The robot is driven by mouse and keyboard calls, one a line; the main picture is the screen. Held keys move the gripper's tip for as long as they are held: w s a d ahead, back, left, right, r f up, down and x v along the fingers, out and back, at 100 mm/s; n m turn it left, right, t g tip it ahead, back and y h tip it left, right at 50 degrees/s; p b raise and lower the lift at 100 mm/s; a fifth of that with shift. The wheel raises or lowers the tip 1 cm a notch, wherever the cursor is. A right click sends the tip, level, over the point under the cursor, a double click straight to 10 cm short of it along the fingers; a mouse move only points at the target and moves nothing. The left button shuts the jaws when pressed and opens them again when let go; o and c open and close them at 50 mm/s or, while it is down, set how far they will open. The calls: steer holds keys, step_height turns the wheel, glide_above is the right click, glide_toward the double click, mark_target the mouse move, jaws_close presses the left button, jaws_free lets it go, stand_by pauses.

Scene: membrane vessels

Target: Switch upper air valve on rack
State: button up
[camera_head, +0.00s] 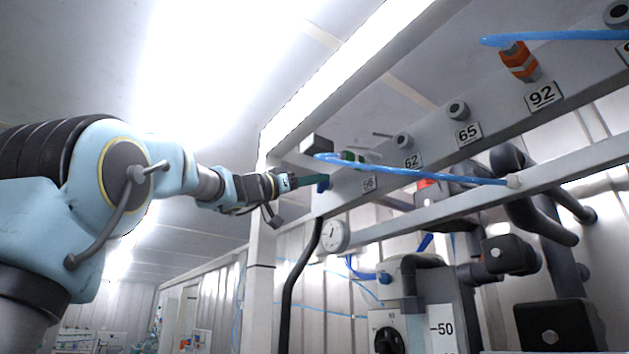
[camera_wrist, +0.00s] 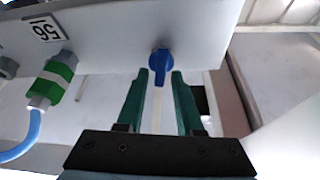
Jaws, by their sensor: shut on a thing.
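The upper air valve is a small blue handle (camera_wrist: 160,60) on the end of the grey rack beam (camera_wrist: 110,40). It points down between my fingertips in the wrist view. In the head view my gripper (camera_head: 316,181) reaches in from the left. The handle's lower part sits between the fingers.
A green-and-white connector (camera_wrist: 52,80) with a blue hose (camera_wrist: 22,147) sits left of the valve, by label 56 (camera_wrist: 43,29). An orange fitting (camera_head: 519,62) is farther right on the beam. A gauge (camera_head: 332,235) and black pipe (camera_head: 299,285) are below. Open space lies left of the rack.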

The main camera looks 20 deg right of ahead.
jaws_close()
steer(key=m+g, duration=0.1)
steer(key=m, duration=0.2)
steer(key=m+g, duration=0.2)
steer(key=m, duration=0.1)
steer(key=shift+s, duration=0.1)
steer(key=o, duration=0.6)
jaws_free()
